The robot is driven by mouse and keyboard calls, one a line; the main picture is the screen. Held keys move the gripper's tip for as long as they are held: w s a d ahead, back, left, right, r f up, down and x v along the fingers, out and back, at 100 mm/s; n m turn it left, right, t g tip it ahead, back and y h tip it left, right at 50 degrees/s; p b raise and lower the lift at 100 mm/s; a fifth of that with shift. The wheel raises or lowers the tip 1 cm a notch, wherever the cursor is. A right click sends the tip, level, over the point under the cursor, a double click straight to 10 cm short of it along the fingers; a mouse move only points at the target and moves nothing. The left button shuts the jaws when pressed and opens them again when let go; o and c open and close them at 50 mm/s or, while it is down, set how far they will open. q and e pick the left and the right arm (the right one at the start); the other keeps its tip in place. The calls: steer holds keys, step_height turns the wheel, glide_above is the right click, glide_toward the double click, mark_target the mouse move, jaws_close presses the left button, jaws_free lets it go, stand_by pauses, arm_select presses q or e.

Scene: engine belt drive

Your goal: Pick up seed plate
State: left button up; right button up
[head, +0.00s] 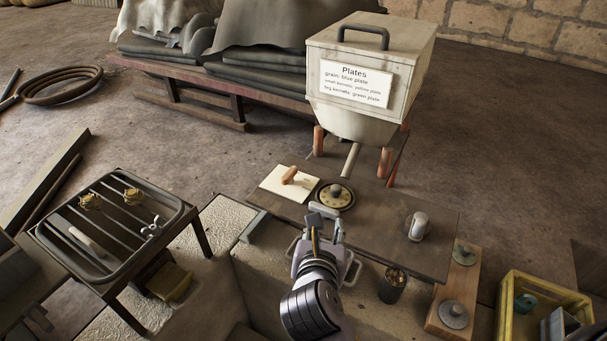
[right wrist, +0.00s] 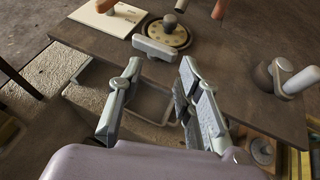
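A round seed plate (head: 335,196) with a pale yellowish ring of holes and a dark centre knob sits on the dark bench top, below the hopper. It also shows at the top of the right wrist view (right wrist: 181,39). My right gripper (head: 318,230) is in front of the plate, on the near side, apart from it. In the right wrist view its two fingers (right wrist: 160,72) are spread with nothing between them. A grey bar-shaped handle (right wrist: 156,48) lies between the fingertips and the plate. Two more knobbed discs (head: 454,315) (head: 465,254) sit on a wooden stand at right. My left gripper is not in view.
A hopper (head: 409,88) labelled "Plates" stands behind the bench (head: 385,232). A white board with a wooden handle (head: 277,186) lies left of the plate. A grey mug-like part (head: 419,226), a dark cup (head: 392,287) and a yellow crate (head: 507,290) are to the right.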

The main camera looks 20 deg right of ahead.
step_height(320, 180, up, 3)
steer(key=d, duration=0.1)
steer(key=p, duration=0.1)
glide_toward(336, 191)
steer(key=x, duration=0.3)
steer(key=shift+w+d+r, duration=0.15)
steer(key=shift+w, duration=0.3)
steer(key=shift+x, duration=0.85)
steer(key=x, duration=0.2)
steer(key=p+x, duration=0.1)
steer(key=x, duration=0.1)
steer(key=shift+w+d+f, duration=0.1)
steer(key=shift+f, duration=0.35)
steer(key=shift+c, duration=0.6)
jaws_close()
